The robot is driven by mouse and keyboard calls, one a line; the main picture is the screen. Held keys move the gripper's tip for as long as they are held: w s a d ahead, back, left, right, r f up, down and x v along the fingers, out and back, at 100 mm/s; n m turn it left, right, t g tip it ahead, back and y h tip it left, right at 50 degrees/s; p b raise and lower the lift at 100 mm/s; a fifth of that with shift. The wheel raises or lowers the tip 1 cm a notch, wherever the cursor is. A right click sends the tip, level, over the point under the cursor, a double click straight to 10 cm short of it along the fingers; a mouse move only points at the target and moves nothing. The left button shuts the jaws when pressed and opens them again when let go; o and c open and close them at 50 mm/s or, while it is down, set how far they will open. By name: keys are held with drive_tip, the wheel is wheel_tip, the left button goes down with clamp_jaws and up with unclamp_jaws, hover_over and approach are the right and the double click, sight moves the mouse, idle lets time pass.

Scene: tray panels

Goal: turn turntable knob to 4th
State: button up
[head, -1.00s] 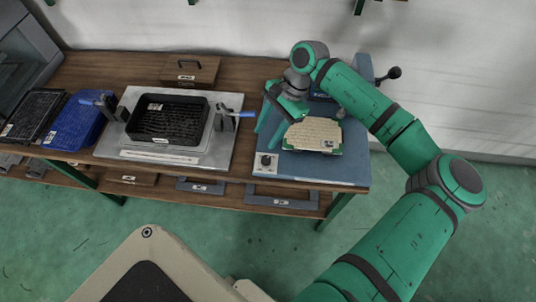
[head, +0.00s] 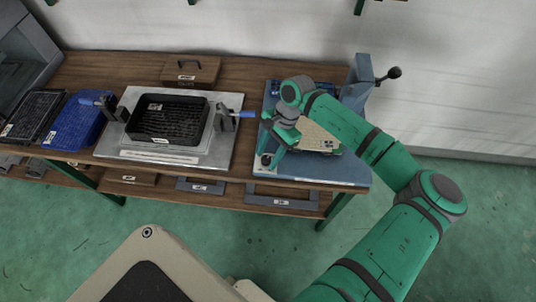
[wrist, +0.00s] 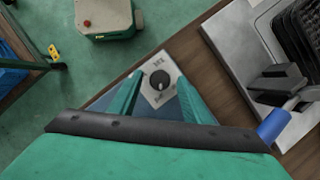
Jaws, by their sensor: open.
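The turntable knob (wrist: 156,83) is a round dark dial with a light pointer mark on a pale label plate (wrist: 150,68). In the wrist view it lies between and beyond my two green fingers. My gripper (wrist: 157,98) is open around the line to the knob, with nothing between its fingers. In the head view my gripper (head: 268,158) points down at the front left corner of the blue base (head: 310,173), and the knob there is mostly hidden. I cannot tell whether the fingers touch the knob. Markings on the plate are too small to read.
A cream panel (head: 318,136) sits on the blue base, partly behind my arm. A lever with a black ball (head: 394,73) stands behind right. A black tray (head: 168,135) on a metal plate, with a blue-handled clamp (head: 247,114), is to the left.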

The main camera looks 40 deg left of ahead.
drive_tip(key=shift+f, duration=0.2)
drive_tip(key=c, duration=1)
